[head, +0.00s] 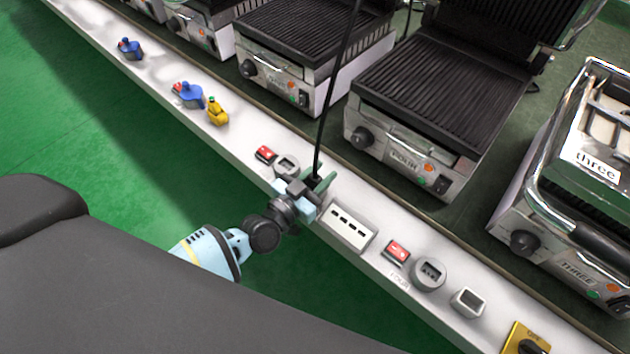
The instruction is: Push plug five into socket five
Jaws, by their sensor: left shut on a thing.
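My left gripper (314,187) is shut on a black plug (315,180) at the white front ledge. The plug's black cable (330,100) rises from it to the top of the picture. A round grey socket (286,164) with a red switch (265,154) beside it lies just up and left of the gripper. The number on this socket is not readable. The gripper hides the plug's lower end, so I cannot tell whether it is in a socket. My right gripper is not in view.
A white slotted strip (348,228), a second red switch (397,251) and a grey round socket (429,272) sit right of the gripper. Contact grills (430,100) stand behind the ledge. Blue plugs (190,95) and a yellow plug (217,111) are at left.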

